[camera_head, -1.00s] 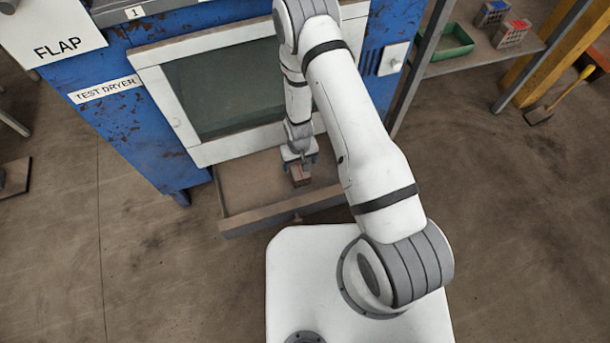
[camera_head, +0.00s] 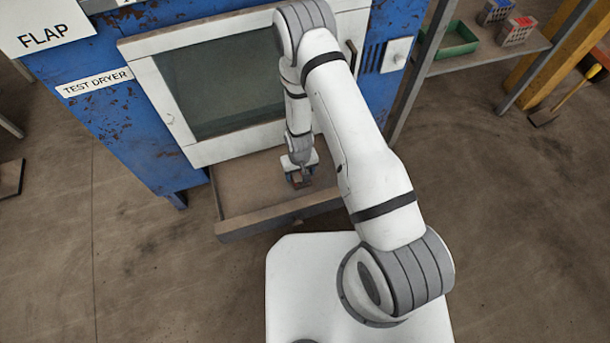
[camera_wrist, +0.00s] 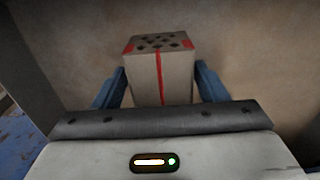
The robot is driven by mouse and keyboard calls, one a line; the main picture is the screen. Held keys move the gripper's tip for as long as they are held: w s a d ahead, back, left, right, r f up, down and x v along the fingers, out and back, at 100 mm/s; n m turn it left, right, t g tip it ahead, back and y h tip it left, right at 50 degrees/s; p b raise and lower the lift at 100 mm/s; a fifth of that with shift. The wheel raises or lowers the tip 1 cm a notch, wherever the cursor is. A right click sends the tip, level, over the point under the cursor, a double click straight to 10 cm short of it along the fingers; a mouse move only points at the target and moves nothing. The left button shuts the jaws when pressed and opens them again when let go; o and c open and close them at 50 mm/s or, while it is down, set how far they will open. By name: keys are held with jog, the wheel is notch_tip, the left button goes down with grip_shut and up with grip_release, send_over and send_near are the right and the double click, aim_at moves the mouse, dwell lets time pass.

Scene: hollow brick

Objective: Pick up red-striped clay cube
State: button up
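The red-striped clay cube (camera_wrist: 160,72) is a grey-brown block with a dark-holed top, red corners and a red stripe down its face. In the wrist view it sits between the two blue fingers of my gripper (camera_wrist: 160,88). The fingers stand close beside its left and right sides, with narrow gaps showing at their lower parts; contact at the tips is unclear. In the head view my gripper (camera_head: 301,178) is low over the tray, with the cube (camera_head: 301,183) small and partly hidden under it.
The brown tray (camera_head: 240,228) has raised rims and sits in front of the blue test dryer (camera_head: 130,125) with its glass window. A shelf at right holds a green bin (camera_head: 458,40) and small blocks (camera_head: 515,30).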

jog(key=c, duration=0.7)
jog(key=shift+r, duration=0.1)
